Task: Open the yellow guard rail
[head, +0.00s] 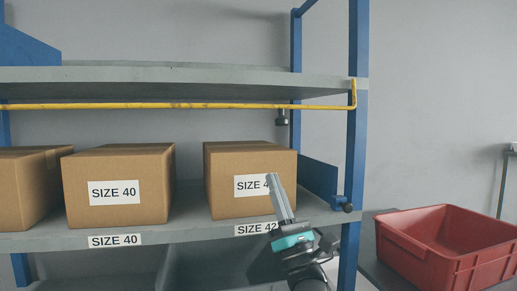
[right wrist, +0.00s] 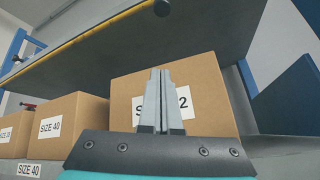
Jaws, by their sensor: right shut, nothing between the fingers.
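The yellow guard rail (head: 180,106) runs level across the shelf opening, just below the upper shelf, and bends up at its right end by the blue post. A dark knob (head: 282,118) hangs under the rail near its right end. My left gripper is not in view.
Cardboard boxes labelled SIZE 40 (head: 118,165) and SIZE 42 (head: 230,152) stand on the lower shelf (head: 190,219), with another at far left. A blue post (head: 355,60) bounds the shelf. A red crate (head: 440,255) stands at right.

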